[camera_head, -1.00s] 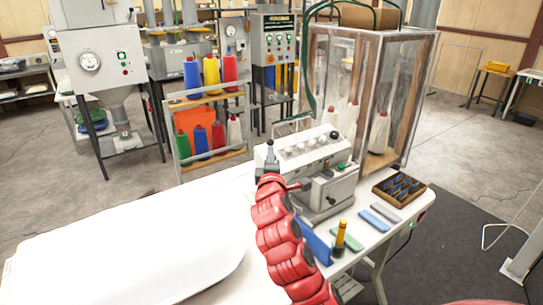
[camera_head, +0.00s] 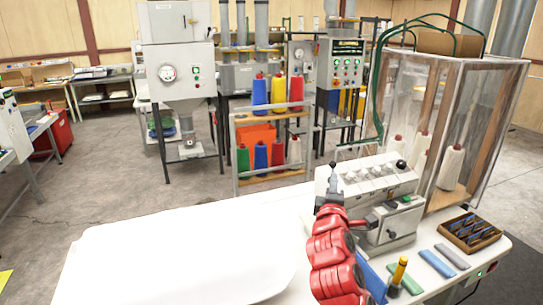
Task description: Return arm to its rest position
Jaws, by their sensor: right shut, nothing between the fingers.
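My right arm is red and reaches up from the bottom of the head view. Its gripper (camera_head: 329,190) is dark and shut with nothing in it. It is just left of the white sewing or overlock machine (camera_head: 373,190) on the table; whether they touch cannot be told. My left gripper is not in view. A white pillow or cloth (camera_head: 180,255) lies on the white table (camera_head: 235,209) to the left of my right arm.
On the table's right are a wooden tray (camera_head: 469,242) of dark pieces, flat blue and green pieces (camera_head: 437,263) and a yellow-handled tool (camera_head: 398,272). A clear-walled cabinet (camera_head: 450,130) with thread cones stands behind. A rack (camera_head: 268,150) of coloured spools stands beyond the table.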

